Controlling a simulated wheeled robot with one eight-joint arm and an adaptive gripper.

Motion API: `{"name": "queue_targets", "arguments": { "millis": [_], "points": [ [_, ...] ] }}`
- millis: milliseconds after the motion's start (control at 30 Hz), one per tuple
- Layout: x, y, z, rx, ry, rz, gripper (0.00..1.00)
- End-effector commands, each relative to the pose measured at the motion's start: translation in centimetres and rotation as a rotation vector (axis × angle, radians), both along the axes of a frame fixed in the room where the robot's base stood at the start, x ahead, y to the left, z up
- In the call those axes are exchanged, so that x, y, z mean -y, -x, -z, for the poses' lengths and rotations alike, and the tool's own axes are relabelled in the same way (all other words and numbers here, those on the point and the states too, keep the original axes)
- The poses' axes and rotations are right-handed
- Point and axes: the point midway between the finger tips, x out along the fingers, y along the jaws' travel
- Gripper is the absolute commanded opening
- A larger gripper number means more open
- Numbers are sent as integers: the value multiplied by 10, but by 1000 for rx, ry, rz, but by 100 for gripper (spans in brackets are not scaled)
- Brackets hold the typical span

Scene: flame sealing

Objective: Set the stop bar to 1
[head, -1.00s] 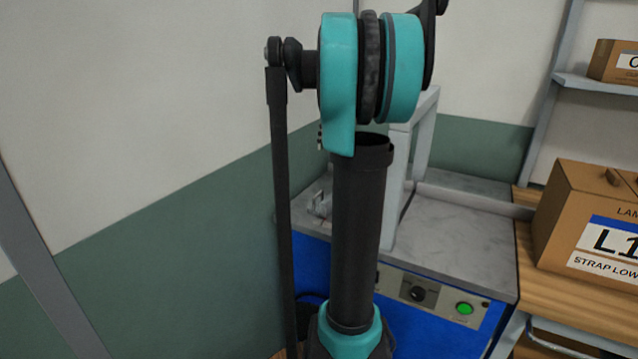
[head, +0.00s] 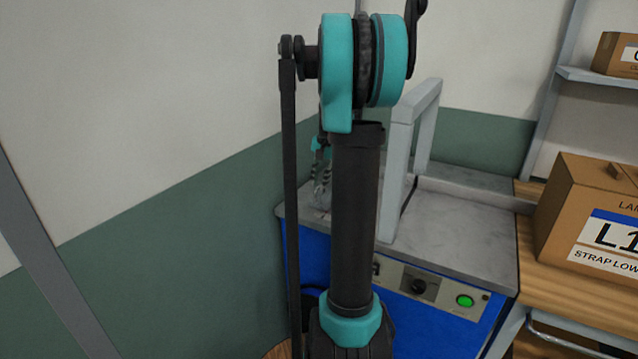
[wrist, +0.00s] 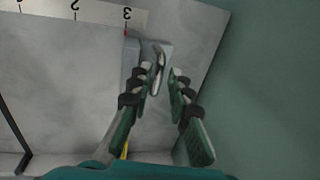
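In the wrist view the stop bar (wrist: 131,60) is a grey metal block on the marble-like top. Its red mark sits at the 3 of a white scale (wrist: 95,12), whose numbers appear upside down. A shiny upright lug (wrist: 159,58) stands at the bar's right end. My gripper (wrist: 165,80) is open, its two fingers apart at the lug. The left fingertip overlaps the lug in the picture; I cannot tell whether it touches. In the head view my gripper (head: 322,185) is partly hidden behind my arm, low over the machine's left end.
The blue machine (head: 440,312) has a grey arch (head: 420,115) on its top and a panel with a black knob (head: 419,287) and green button (head: 465,300). A cardboard box (head: 590,205) stands on a wooden table at right. A green-white wall is close at left.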

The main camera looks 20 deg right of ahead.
Motion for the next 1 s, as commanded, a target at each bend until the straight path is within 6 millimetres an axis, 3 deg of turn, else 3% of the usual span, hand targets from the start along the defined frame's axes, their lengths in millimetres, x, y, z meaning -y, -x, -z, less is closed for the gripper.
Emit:
{"name": "queue_targets", "arguments": {
  "millis": [400,600,1000],
  "points": [
    [-1,-1,10,0,0,0,19],
    [-1,-1,10,0,0,0,0],
    [0,0,10,0,0,1,0]
  ]
}}
